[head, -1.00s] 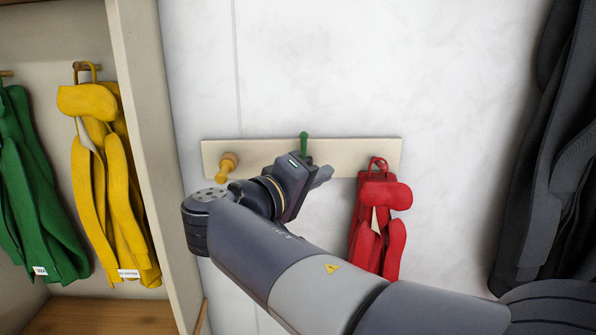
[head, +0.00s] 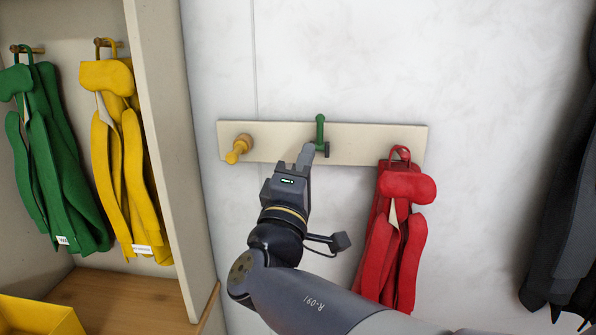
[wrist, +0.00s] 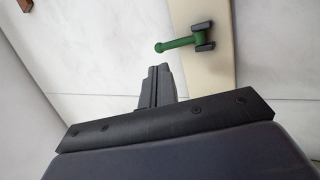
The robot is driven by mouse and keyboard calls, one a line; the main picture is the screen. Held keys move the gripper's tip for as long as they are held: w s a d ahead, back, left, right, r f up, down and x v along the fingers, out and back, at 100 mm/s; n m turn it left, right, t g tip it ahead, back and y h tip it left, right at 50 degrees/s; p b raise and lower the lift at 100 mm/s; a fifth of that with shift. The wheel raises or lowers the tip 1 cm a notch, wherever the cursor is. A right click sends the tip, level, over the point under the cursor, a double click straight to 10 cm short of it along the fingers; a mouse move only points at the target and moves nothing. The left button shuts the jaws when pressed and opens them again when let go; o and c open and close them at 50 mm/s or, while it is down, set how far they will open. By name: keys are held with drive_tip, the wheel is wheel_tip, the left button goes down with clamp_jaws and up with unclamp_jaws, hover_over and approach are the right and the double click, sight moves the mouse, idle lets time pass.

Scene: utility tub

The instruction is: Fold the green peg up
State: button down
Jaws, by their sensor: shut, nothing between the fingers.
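The green peg (head: 320,131) is on the pale wall board (head: 278,132), near its middle. It stands upright, its round knob at the top, reaching slightly above the board's upper edge. A dark bracket is at its foot. In the wrist view the green peg (wrist: 180,43) runs from the dark bracket to its knob at the left. My gripper (head: 306,153) is shut and empty, just below and left of the peg in the head view. In the wrist view the gripper's fingers (wrist: 157,84) are together, with a gap between them and the peg.
A yellow peg (head: 238,149) sticks out from the board's left end. A red jacket (head: 397,222) hangs at its right end. A yellow jacket (head: 120,150) and a green jacket (head: 50,150) hang in the cubby at left. Dark clothing (head: 565,200) hangs far right.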

sight(319, 119)
drive_tip(key=p+x, duration=0.2)
drive_tip(key=x, duration=0.4)
drive_tip(key=shift+w, duration=0.25)
drive_tip(key=shift+d+r, duration=0.1)
drive_tip(key=shift+w+r+g+p, duration=0.4)
drive_tip(key=shift+r+p, duration=0.1)
drive_tip(key=shift+p, duration=0.35)
drive_tip(key=shift+r+g, duration=0.15)
drive_tip(key=shift+g, duration=0.25)
drive_tip(key=shift+r, duration=0.1)
